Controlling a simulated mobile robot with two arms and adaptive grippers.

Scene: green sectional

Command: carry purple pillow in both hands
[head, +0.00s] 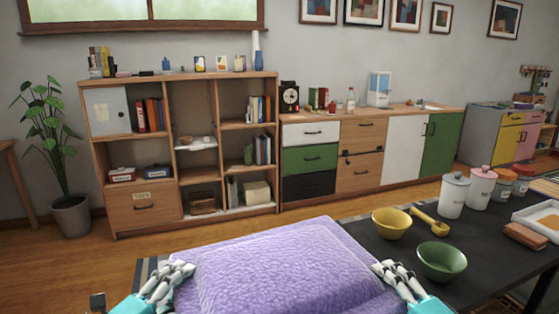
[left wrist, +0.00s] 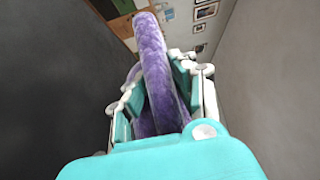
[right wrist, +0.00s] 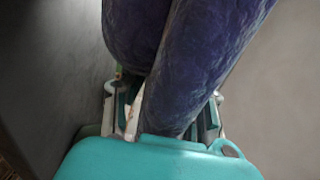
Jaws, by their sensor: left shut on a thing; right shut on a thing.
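The purple pillow (head: 290,262) is large and fluffy and lies across the bottom middle of the head view, between my two grippers. My left gripper (head: 180,270) is at its left side, shut on its edge. In the left wrist view the pillow (left wrist: 155,70) stands between the fingers of my left gripper (left wrist: 160,95). My right gripper (head: 390,270) is at its right side, shut on its edge. In the right wrist view the pillow (right wrist: 185,70) shows dark purple between the fingers of my right gripper (right wrist: 165,105). The pillow's underside is hidden.
A black table (head: 470,245) at the right holds a yellow bowl (head: 391,224), a green bowl (head: 441,262), a yellow scoop (head: 430,222) and several canisters, close to my right gripper. A wooden shelf (head: 190,75) and cabinets (head: 360,178) line the wall. Wooden floor (head: 150,240) is free before the shelf.

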